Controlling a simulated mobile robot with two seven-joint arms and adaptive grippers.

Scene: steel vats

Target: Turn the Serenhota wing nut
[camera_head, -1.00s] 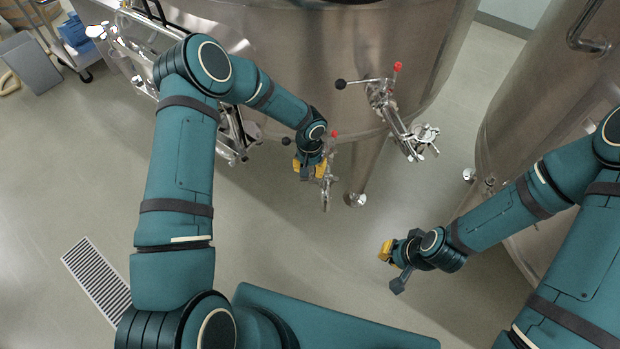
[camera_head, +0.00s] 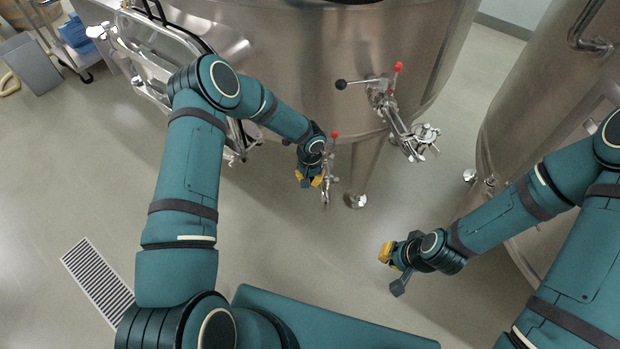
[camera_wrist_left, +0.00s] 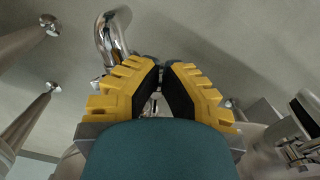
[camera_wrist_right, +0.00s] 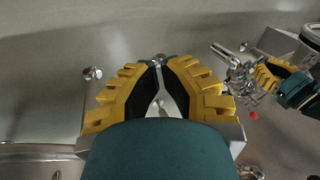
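The front steel vat (camera_head: 300,60) carries two outlet fittings with red-tipped levers, the left fitting (camera_head: 328,172) and the right fitting (camera_head: 405,130). I cannot tell which wing nut is the Serenhota one, and I read no label. My left gripper (camera_head: 309,180) is beside the left fitting, which its wrist partly covers. In the left wrist view, its yellow fingers (camera_wrist_left: 160,68) are close together, with metal just beyond and between the tips; contact cannot be told. My right gripper (camera_head: 385,252) is apart from the fittings over floor, its fingertips (camera_wrist_right: 161,62) together with nothing seen held.
A second vat (camera_head: 530,110) stands at the right, behind my right arm. A vat leg (camera_head: 364,170) stands just right of the left fitting. A metal frame (camera_head: 155,65) is at the back left. The floor (camera_head: 290,245) in front is clear, with a drain grate (camera_head: 95,280) at the left.

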